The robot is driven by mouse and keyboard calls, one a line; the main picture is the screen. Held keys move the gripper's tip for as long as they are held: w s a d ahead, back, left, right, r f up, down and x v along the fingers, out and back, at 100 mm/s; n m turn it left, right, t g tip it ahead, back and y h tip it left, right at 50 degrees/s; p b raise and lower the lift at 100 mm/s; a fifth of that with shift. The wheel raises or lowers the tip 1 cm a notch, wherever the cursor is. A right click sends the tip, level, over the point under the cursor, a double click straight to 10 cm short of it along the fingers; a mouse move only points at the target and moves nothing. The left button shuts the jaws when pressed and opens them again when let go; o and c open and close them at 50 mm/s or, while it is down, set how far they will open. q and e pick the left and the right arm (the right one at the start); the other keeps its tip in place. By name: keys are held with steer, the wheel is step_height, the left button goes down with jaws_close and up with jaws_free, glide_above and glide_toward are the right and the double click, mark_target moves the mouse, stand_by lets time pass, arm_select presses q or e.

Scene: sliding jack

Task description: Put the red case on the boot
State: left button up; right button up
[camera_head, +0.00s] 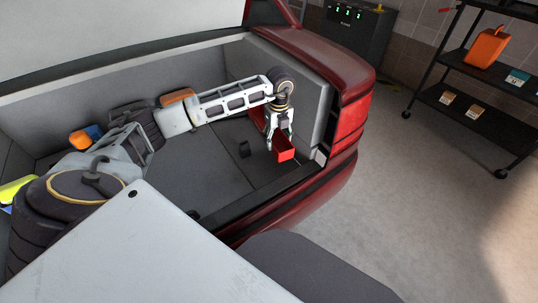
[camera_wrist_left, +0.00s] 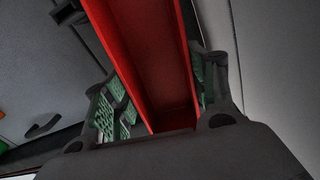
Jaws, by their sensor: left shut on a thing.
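The red case (camera_head: 284,152) is a long, open-topped tray at the right side of the car's boot (camera_head: 205,165), beside the grey side wall. My left gripper (camera_head: 279,138) reaches down from above and is shut on the case. In the left wrist view the red case (camera_wrist_left: 150,50) runs between the green-padded fingers of the gripper (camera_wrist_left: 160,105). The gripper and wrist hide part of the case in the head view. I cannot tell whether its underside touches the boot floor. My right gripper is not in view.
The red tail light (camera_head: 352,118) and boot edge lie to the right. A black shelf rack (camera_head: 480,75) holds an orange case (camera_head: 487,47). The middle of the boot floor is clear.

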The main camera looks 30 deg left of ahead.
arm_select(q)
steer(key=shift+w+d, duration=0.2)
steer(key=shift+d, duration=0.05)
steer(key=shift+n, duration=0.5)
steer(key=shift+n, duration=0.3)
steer(key=shift+f, duration=0.1)
